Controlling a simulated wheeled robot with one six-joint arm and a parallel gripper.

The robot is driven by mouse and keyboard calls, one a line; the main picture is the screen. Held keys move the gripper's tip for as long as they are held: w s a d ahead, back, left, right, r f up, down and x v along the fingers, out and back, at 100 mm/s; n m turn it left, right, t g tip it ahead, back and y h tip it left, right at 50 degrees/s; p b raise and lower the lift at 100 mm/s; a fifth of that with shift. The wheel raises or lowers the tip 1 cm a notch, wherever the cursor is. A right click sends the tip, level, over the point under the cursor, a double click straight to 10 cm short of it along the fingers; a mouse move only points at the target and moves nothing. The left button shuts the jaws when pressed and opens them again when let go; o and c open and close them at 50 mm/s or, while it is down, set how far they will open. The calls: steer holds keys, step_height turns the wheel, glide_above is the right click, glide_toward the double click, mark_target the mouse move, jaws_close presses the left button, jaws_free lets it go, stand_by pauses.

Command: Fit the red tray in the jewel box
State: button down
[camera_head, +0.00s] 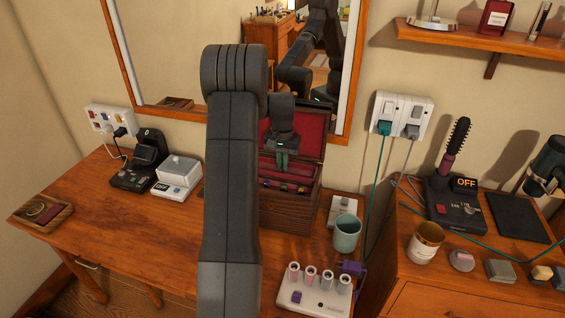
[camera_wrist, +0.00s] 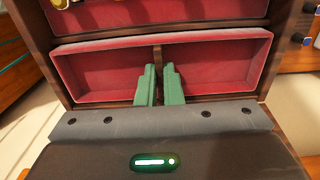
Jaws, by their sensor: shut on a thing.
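The jewel box (camera_head: 279,218) is a wooden chest with a raised, red-lined lid (camera_head: 312,132), standing on the dressing table behind my arm. The red tray (camera_wrist: 98,78) has two red compartments, a pale rim and a middle divider. It lies between the box's wooden sides in the wrist view. My gripper (camera_wrist: 160,86) has green fingertips closed at the tray's divider; it also shows over the box in the head view (camera_head: 281,160). I cannot tell whether the tray is fully seated. My arm and gripper body hide part of the box and tray.
A teal cup (camera_head: 347,233) and a holder with several rollers (camera_head: 318,299) stand right of the box. A white scale-like device (camera_head: 176,178) stands left. A wooden dish (camera_head: 42,213) lies at the table's left end. The mirror (camera_head: 170,50) rises behind.

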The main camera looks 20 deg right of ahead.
steer(key=shift+f, duration=0.4)
steer(key=c, duration=1.5)
jaws_free()
step_height(320, 180, up, 14)
steer(key=b, duration=0.1)
steer(key=shift+b, duration=0.4)
steer(key=shift+f, duration=0.2)
step_height(320, 180, down, 14)
steer(key=shift+r+p, duration=0.25)
steer(key=shift+p, duration=0.5)
steer(key=shift+r, duration=0.1)
steer(key=shift+r, duration=0.1)
